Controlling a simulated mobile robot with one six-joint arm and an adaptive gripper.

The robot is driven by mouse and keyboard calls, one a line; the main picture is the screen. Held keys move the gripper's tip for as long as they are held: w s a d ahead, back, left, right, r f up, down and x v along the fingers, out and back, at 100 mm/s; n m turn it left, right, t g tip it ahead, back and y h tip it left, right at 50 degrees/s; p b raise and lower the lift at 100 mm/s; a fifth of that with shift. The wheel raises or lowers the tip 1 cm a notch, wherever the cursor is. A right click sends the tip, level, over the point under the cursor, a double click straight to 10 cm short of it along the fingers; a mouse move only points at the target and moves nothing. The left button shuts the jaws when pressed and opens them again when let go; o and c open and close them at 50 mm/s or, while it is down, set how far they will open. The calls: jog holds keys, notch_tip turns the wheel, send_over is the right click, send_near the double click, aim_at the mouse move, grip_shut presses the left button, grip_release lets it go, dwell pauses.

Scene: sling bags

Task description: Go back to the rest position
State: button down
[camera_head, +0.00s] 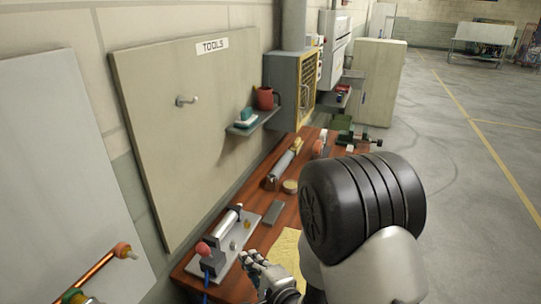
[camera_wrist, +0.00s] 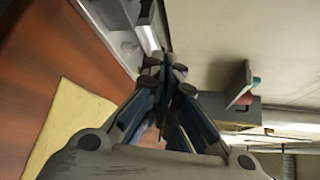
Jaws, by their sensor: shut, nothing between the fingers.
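My gripper (camera_head: 250,264) is low in the head view, above the near part of the wooden workbench (camera_head: 218,290). In the wrist view the fingers of my gripper (camera_wrist: 167,68) are closed together with nothing between them. My arm covers the right side of the bench in the head view. The bare hook (camera_head: 186,101) is on the beige board under the TOOLS sign (camera_head: 212,46). No sling bag shows in either view.
A fixture on a grey plate (camera_head: 232,256) lies left of my gripper. A yellow sheet (camera_head: 288,247) lies on the bench. A wall shelf (camera_head: 252,124) holds a red mug (camera_head: 265,98). Open floor (camera_head: 440,150) lies to the right.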

jog(key=s+d+r+n+g+h, duration=0.1)
jog(key=s+d+r+n+h, duration=0.1)
jog(key=d+r+n+h, duration=0.45)
jog(key=s+d+r+n+g+h, duration=0.15)
jog(key=d+r, duration=0.25)
jog(key=d, duration=0.5)
jog(key=s+d+r+n+g, duration=0.2)
jog(key=s+d+n, duration=0.1)
jog(key=s, duration=0.7)
jog(key=s+d+r+n+g, duration=0.2)
jog(key=s+d+n+g, duration=0.1)
jog(key=s, duration=0.8)
jog(key=shift+r+h, duration=0.15)
jog(key=shift+h, duration=0.25)
jog(key=shift+s, duration=0.1)
